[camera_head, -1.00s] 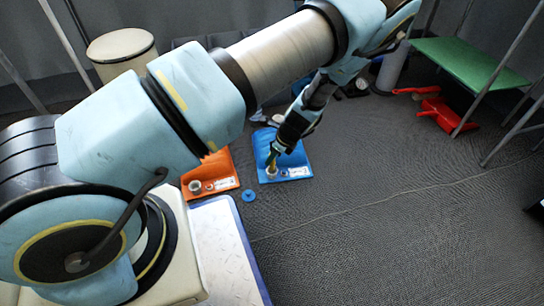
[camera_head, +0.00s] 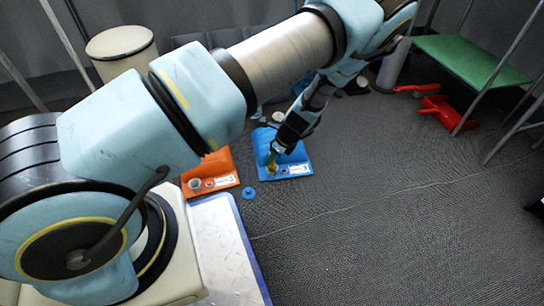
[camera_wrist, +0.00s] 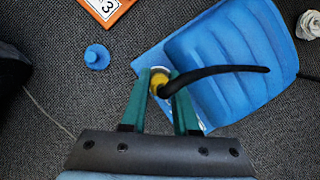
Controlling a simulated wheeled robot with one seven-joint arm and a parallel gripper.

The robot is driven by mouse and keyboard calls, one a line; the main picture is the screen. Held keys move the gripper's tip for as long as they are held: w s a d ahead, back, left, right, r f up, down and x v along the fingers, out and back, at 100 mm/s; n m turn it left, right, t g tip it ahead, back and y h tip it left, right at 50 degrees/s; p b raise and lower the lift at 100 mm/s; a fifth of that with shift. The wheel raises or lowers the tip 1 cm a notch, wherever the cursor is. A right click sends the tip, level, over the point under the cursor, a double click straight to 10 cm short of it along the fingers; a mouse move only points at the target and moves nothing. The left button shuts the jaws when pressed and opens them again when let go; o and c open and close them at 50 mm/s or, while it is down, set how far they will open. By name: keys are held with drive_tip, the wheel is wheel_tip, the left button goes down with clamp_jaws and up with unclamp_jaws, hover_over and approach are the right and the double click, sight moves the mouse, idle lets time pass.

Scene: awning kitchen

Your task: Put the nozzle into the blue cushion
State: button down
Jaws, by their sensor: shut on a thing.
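The nozzle is a black curved spout (camera_wrist: 225,73) with a yellow base (camera_wrist: 159,84). My gripper (camera_wrist: 158,80) is shut on the yellow base between its green fingers, and the spout points right in the wrist view. The blue cushion (camera_wrist: 240,50) lies beneath on the floor; it also shows in the head view (camera_head: 292,153), with a white label near its front edge. My gripper (camera_head: 271,161) is over its front left part there. The fingers and nozzle hide the spot under the base, so I cannot tell whether the base is in an opening.
An orange cushion (camera_head: 217,168) lies just left of the blue one. A small blue cap (camera_head: 249,193) lies on the floor in front, also in the wrist view (camera_wrist: 97,57). A green-topped stand (camera_head: 470,58) and red dustpan (camera_head: 445,112) are at right. The floor at right centre is clear.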

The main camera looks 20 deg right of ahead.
drive_tip(key=shift+f, duration=0.85)
drive_tip(key=shift+c, duration=0.6)
unclamp_jaws()
drive_tip(key=shift+r, duration=0.15)
drive_tip(key=shift+r+p, duration=3.45)
drive_tip(key=shift+r, duration=0.45)
